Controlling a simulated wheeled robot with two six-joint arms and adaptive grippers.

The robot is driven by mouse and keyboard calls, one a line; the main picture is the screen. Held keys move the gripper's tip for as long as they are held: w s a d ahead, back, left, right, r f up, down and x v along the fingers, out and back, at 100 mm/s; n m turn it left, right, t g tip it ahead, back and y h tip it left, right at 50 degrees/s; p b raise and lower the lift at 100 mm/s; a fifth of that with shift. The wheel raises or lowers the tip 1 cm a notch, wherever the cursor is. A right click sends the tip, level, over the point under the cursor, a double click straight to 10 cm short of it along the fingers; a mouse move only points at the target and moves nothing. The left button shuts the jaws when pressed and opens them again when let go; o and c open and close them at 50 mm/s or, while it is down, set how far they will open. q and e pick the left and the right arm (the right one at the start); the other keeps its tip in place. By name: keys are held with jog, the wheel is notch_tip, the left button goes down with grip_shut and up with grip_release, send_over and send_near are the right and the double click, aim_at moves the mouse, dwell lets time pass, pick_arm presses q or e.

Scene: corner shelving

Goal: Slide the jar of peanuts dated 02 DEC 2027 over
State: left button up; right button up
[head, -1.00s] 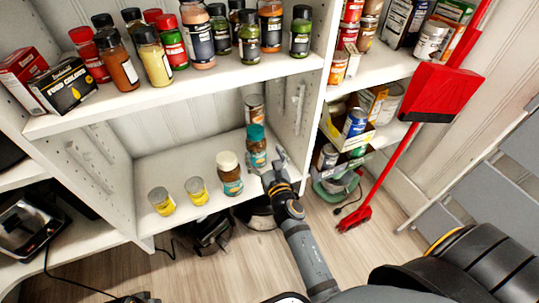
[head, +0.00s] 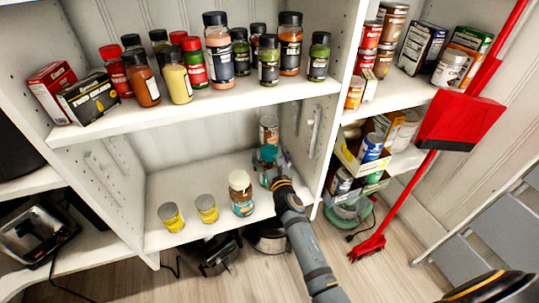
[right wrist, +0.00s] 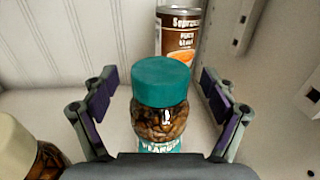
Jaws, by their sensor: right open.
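A jar with a teal lid (head: 267,153) stands upright on the lower white shelf, near its right side wall. In the right wrist view the teal-lidded jar (right wrist: 160,112) shows brown nuts through clear sides and a teal label, cut off below; no date is readable. My right gripper (head: 274,168) is open around it, one finger on each side. In the right wrist view gaps show between the gripper's fingers (right wrist: 158,84) and the jar. A similar jar with a cream lid (head: 241,193) stands to its left. My left gripper is not in view.
A brown can (head: 269,130) stands right behind the teal-lidded jar. Two small yellow-labelled cans (head: 206,208) stand further left. The shelf's right side wall (head: 305,125) is close to the gripper. The back left of the lower shelf (head: 185,180) is clear.

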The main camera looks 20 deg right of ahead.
jog(key=shift+w, duration=0.6)
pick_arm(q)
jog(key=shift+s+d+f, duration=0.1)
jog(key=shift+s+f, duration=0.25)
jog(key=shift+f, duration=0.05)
